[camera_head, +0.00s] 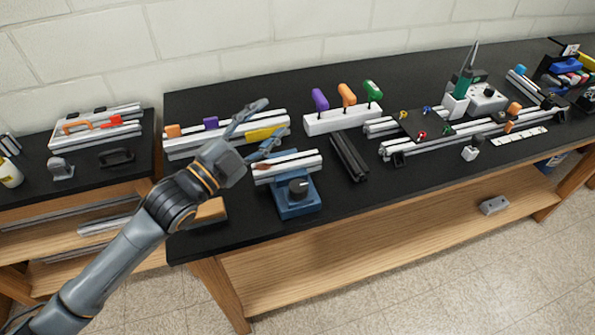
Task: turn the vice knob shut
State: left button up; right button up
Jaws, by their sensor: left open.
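The blue vice (290,207) stands near the front edge of the black bench top. Its dark round knob (298,188) faces the front. A pale aluminium extrusion (303,163) lies across the top of the vice; whether the jaws touch it I cannot tell. My left gripper (266,122) is open, its two fingers spread apart, above and behind the left end of the vice. The gripper is apart from the knob, up and to the left of it. My left wrist hides part of the bench left of the vice. My right gripper is not in view.
A white block holds purple, orange and green handled tools (346,95) behind the vice. Dark extrusions (349,157) lie to its right. A yellow piece (264,133) lies on the extrusions behind. The bench front right of the vice (350,205) is clear.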

pick_arm(q)
jog(key=s+a+f+n+g+y+p, duration=0.2)
jog(key=s+a+f+n+g+y, duration=0.1)
jog(key=s+f+n, duration=0.35)
jog(key=n+g, duration=0.3)
send_near(296, 187)
jog(key=shift+n, duration=0.25)
jog(key=p+x, duration=0.3)
jog(key=x, duration=0.7)
jog(key=shift+w+d+f, duration=0.15)
jog(key=shift+w+d, duration=0.1)
jog(key=shift+y, duration=0.3)
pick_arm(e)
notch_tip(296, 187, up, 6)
